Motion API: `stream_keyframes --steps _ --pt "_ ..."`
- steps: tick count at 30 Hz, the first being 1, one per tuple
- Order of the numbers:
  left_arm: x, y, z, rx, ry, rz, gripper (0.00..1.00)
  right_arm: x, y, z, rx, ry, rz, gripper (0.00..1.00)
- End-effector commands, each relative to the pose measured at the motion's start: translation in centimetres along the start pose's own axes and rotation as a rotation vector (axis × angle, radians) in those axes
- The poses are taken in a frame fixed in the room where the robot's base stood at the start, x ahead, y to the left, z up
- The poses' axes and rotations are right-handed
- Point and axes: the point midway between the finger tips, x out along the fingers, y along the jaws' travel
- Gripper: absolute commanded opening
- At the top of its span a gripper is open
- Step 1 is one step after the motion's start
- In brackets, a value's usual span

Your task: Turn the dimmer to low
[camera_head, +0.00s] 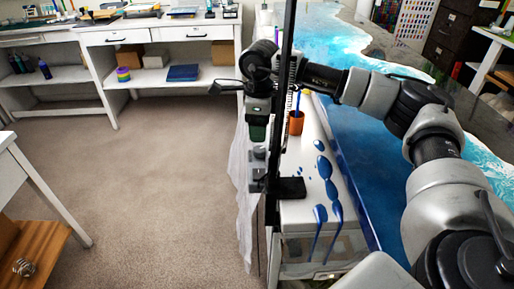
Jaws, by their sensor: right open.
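I cannot make out a dimmer for certain. A small black block (291,188) lies at the left edge of the white work surface, beside a dark upright post; I cannot tell what it is. My right arm comes in from the right and reaches across the blue table. My right gripper (259,170) hangs down at the left of the post, beside the work surface edge. It is open, and I see nothing held in it. The post hides part of it and of the gap to the block. My left gripper is not in view.
A blue and white resin table (352,130) runs along the right. An orange cup (296,123) with a blue stick stands near blue resin spills (323,167). White sheeting (240,190) hangs at the left edge. The carpet (150,180) is clear; a white bench (160,34) stands behind.

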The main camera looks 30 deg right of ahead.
Motion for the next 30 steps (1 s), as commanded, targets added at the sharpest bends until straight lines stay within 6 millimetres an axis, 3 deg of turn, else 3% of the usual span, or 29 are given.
stream_keyframes --steps 3,10,23,30 --pt "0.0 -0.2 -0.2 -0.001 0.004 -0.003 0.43 2.5 0.1 -0.1 -0.001 0.002 0.003 0.61" --pt "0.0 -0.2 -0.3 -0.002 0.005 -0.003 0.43 5.8 0.0 0.0 -0.001 -0.001 0.002 0.61" --pt "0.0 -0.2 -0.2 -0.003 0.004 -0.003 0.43 6.8 0.0 0.0 -0.002 -0.003 0.000 0.61" --pt "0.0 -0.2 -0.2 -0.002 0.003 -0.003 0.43 6.8 0.0 0.0 -0.002 -0.003 0.000 0.24"
